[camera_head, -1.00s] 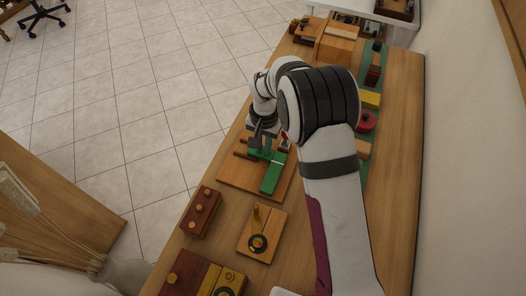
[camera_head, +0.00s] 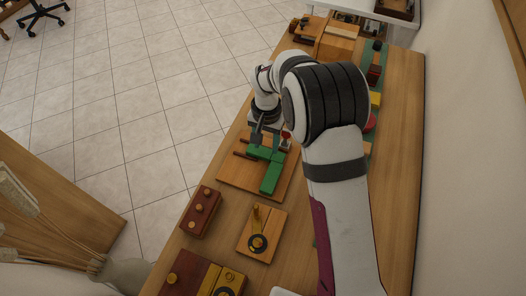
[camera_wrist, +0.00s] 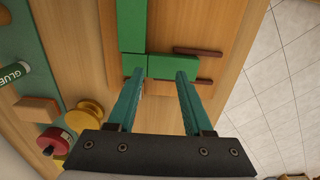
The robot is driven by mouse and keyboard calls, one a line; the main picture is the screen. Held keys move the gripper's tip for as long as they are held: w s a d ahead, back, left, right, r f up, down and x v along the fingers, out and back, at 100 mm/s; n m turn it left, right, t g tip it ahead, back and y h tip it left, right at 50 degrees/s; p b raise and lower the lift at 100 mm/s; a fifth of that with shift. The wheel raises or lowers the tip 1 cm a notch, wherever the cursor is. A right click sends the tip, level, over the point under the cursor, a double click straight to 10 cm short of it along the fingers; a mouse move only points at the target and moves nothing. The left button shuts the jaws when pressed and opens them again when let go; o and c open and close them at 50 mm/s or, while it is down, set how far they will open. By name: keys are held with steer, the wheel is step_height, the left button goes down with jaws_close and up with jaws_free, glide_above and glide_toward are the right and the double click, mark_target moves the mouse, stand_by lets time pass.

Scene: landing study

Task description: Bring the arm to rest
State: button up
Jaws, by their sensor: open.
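My gripper (camera_head: 265,133) is open, with nothing between its fingers. It also shows in the wrist view (camera_wrist: 160,78), its two teal fingers spread apart. It is above a wooden board (camera_head: 232,175) that bears two green blocks forming an angle: a long one (camera_head: 270,179) and a crosswise one (camera_head: 262,153). In the wrist view the crosswise green block (camera_wrist: 162,66) lies just beyond the fingertips and the long one (camera_wrist: 132,25) runs away from them. Whether the fingertips touch the block cannot be told.
Thin dark red bars (camera_wrist: 198,52) lie beside the green blocks. A red-brown block with knobs (camera_head: 201,212) and a small board with a dark ring (camera_head: 262,235) stand nearer. A red spool (camera_wrist: 55,141) and a glue tube (camera_wrist: 14,73) stand to the side. Tiled floor (camera_head: 130,120) lies beyond the table's left edge.

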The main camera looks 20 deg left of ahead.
steer(key=shift+a+r, duration=0.1)
steer(key=shift+r, duration=0.8)
steer(key=s+d+r+m, duration=0.2)
steer(key=s+d+r, duration=0.2)
steer(key=d+r, duration=0.6)
steer(key=s+d+r+m, duration=0.1)
steer(key=s+d, duration=0.3)
steer(key=s, duration=0.3)
steer(key=s+d+r+m+y, duration=0.1)
steer(key=s+d+r, duration=0.1)
steer(key=s+d, duration=0.2)
steer(key=s+d+r+m, duration=0.1)
steer(key=s+d, duration=0.3)
steer(key=s, duration=0.6)
steer(key=shift+s+r+m+y, duration=0.2)
steer(key=shift+r+m+y, duration=0.1)
steer(key=shift+r+y, duration=0.15)
steer(key=shift+d, duration=0.1)
